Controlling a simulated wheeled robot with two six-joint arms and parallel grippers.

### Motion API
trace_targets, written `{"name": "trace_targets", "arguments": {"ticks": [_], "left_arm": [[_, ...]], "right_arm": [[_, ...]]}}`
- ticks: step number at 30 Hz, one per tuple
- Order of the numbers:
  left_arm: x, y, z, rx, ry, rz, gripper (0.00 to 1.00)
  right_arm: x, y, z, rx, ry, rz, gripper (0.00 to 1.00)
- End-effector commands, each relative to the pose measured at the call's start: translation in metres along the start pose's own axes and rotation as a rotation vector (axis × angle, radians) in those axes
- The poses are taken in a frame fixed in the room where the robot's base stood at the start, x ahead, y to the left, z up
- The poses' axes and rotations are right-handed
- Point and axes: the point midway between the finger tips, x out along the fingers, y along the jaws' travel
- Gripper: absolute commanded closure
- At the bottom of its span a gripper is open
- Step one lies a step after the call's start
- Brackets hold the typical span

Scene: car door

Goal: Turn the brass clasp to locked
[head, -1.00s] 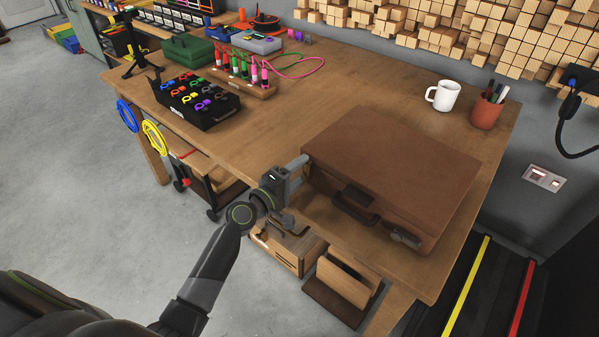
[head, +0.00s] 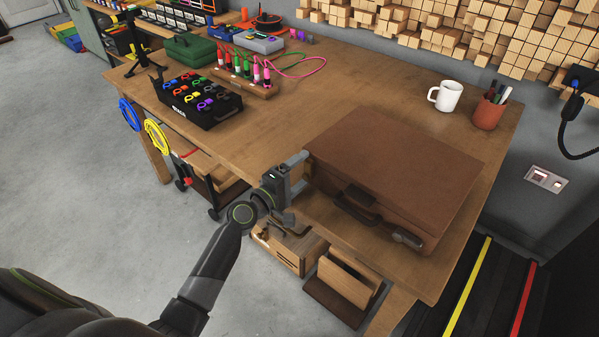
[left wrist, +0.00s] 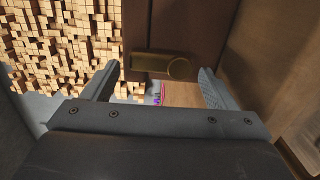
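A brown case (head: 395,175) lies closed on the wooden workbench, its handle (head: 356,205) toward the near edge. A clasp (head: 407,238) shows at the right end of its front. My left gripper (head: 298,174) is at the case's front left corner and hides that part in the head view. In the left wrist view the gripper (left wrist: 160,86) is open, with its fingers wide apart. A brass clasp (left wrist: 178,67) with a round knob and a flat bar shows between and beyond the fingers. The bar lies nearly level in that view. I cannot tell whether a finger touches it. My right gripper is not in view.
On the workbench (head: 290,115) stand a black box of coloured rings (head: 195,103), a white mug (head: 445,96) and a terracotta pen pot (head: 487,113). Wooden boxes (head: 290,247) are below its front edge. The bench middle behind the case is clear.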

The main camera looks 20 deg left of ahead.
Motion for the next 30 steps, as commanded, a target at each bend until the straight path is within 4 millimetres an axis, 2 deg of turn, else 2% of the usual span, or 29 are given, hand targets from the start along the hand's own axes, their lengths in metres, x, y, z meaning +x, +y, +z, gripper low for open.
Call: {"name": "trace_targets", "arguments": {"ticks": [6,11,23,30], "left_arm": [[-0.002,0.000,0.000,0.001,0.000,0.000,0.20],[-0.020,-0.001,-0.001,0.004,0.001,-0.001,0.20],[-0.110,-0.004,0.000,0.004,0.000,-0.004,0.20],[-0.154,-0.003,0.000,0.003,-0.001,-0.003,0.20]], "right_arm": [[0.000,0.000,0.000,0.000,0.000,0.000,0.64],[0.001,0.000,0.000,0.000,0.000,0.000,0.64],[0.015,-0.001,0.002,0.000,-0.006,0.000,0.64],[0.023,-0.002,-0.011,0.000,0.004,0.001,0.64]]}}
